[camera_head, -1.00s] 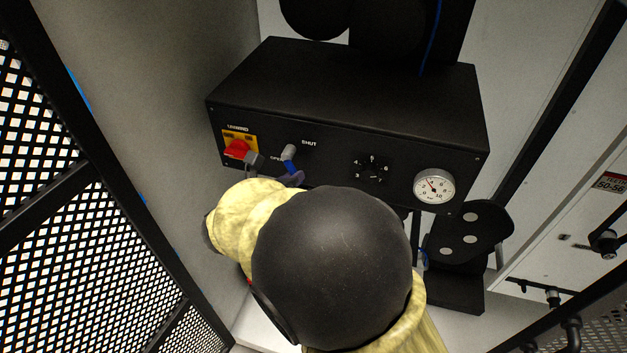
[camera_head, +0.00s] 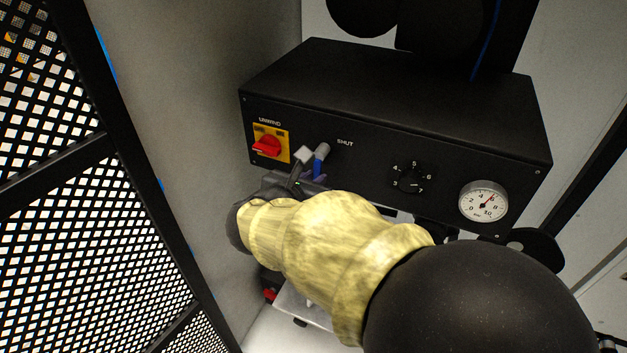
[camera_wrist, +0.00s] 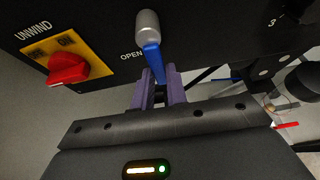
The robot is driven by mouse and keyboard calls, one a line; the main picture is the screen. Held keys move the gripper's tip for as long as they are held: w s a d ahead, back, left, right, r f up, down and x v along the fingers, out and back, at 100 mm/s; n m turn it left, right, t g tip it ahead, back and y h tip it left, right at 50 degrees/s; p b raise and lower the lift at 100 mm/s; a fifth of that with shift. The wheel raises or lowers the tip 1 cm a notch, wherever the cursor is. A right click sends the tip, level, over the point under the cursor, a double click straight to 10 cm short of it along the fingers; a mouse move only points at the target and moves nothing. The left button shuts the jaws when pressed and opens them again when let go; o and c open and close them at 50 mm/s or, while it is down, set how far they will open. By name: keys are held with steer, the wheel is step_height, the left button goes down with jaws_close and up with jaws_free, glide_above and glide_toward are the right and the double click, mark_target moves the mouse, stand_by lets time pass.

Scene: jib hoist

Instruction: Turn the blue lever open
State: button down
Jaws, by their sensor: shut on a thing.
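The blue lever (camera_head: 319,162) hangs from a silver hub on the front of a black control box, below and left of the word SHUT. In the wrist view the blue lever (camera_wrist: 153,61) points down from its hub, slightly right of the word OPEN. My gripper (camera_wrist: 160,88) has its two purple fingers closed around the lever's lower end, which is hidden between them. In the head view my gripper (camera_head: 310,178) is at the lever's lower end, partly hidden by my arm.
A red switch (camera_head: 267,146) on a yellow plate marked UNWIND is close left of the lever. A numbered black dial (camera_head: 411,179) and a round gauge (camera_head: 483,202) are to the right. A mesh panel (camera_head: 70,240) stands at the left.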

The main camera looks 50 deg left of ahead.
steer(key=shift+s, duration=0.1)
steer(key=c, duration=1.4)
jaws_free()
steer(key=v, duration=1.7)
steer(key=shift+r+b, duration=0.15)
steer(key=shift+b, duration=0.2)
